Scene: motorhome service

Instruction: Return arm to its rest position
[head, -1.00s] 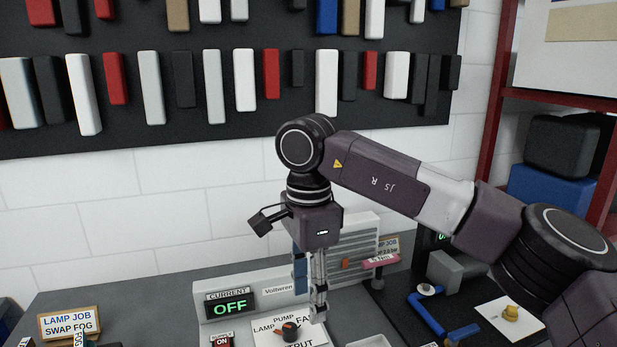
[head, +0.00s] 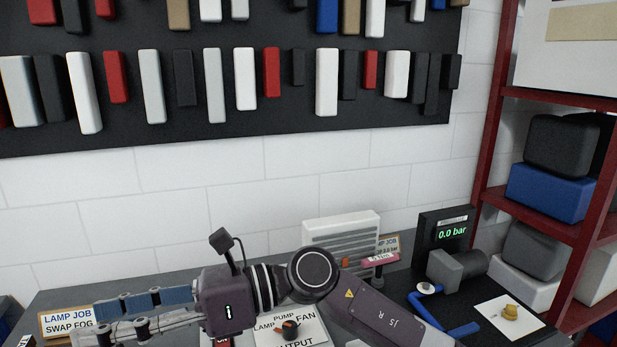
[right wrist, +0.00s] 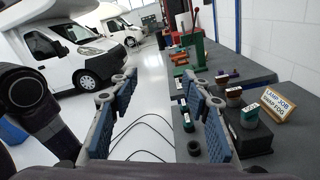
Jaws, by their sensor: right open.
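My right gripper (head: 90,325) is at the bottom left of the head view, its fingers pointing left over the grey bench. The arm comes in from the lower right, low in front of the control panel. In the right wrist view the two blue-padded fingers of the gripper (right wrist: 163,85) stand apart with nothing between them. Beyond the gap are the floor and the bench side. My left gripper is not in view.
The lamp job sign (head: 68,322) stands behind the fingertips. The selector panel (head: 290,330) is partly covered by my arm. The pressure display (head: 450,232) and a motor-like grey unit (head: 457,267) stand at right. A red shelf (head: 545,210) borders the right. Vans (right wrist: 75,50) stand beyond.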

